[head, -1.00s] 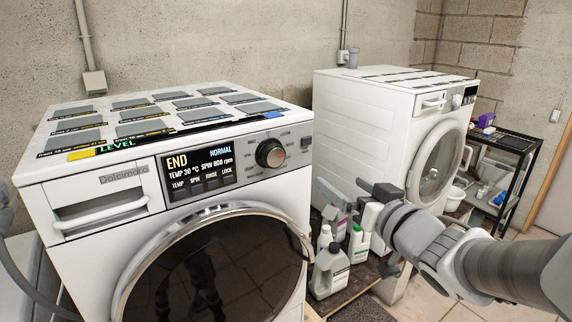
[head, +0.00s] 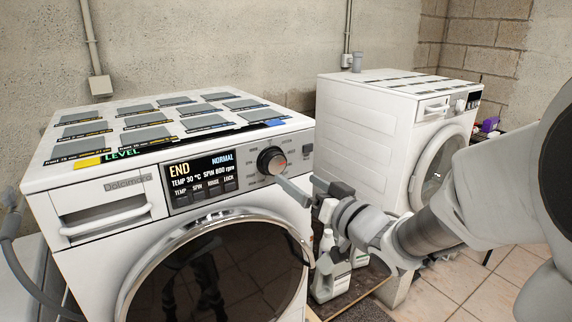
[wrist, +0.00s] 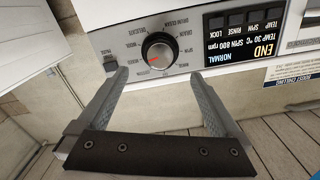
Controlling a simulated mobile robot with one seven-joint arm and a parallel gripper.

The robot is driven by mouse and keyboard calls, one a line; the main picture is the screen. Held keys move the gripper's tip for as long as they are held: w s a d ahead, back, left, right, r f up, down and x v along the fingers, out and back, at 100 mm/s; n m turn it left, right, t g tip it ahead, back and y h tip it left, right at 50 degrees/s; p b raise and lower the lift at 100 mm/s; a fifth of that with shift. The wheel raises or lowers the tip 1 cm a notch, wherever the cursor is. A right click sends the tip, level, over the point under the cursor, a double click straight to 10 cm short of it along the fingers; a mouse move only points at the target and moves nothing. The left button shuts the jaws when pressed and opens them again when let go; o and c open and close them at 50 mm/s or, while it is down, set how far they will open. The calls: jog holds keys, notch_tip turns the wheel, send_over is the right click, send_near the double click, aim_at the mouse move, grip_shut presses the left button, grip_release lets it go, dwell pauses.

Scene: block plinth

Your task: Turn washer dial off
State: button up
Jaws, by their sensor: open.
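The washer dial (head: 271,161) is a dark round knob with a silver rim on the front washer's panel, right of the display (head: 200,176). The display reads END, NORMAL, 30 °C, 800 rpm. My gripper (head: 297,182) is open just below and right of the dial. In the wrist view, where the panel is upside down, the dial (wrist: 158,50) lies ahead, between the lines of the two spread fingers (wrist: 158,73). Its red pointer mark shows, aimed at the lower left of that picture. Nothing is between the fingers; contact with the dial is not visible.
The washer's round door (head: 215,270) is below the panel. Flat panels and labels cover its top. A second white machine (head: 365,130) stands behind at right. Bottles (head: 328,275) stand on a low board beside the front washer, partly hidden by my arm.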

aim_at(278, 165)
jog(key=x, duration=0.8)
jog(key=shift+w+a, duration=0.25)
jog(key=c, duration=1.3)
jog(key=shift+c, duration=0.2)
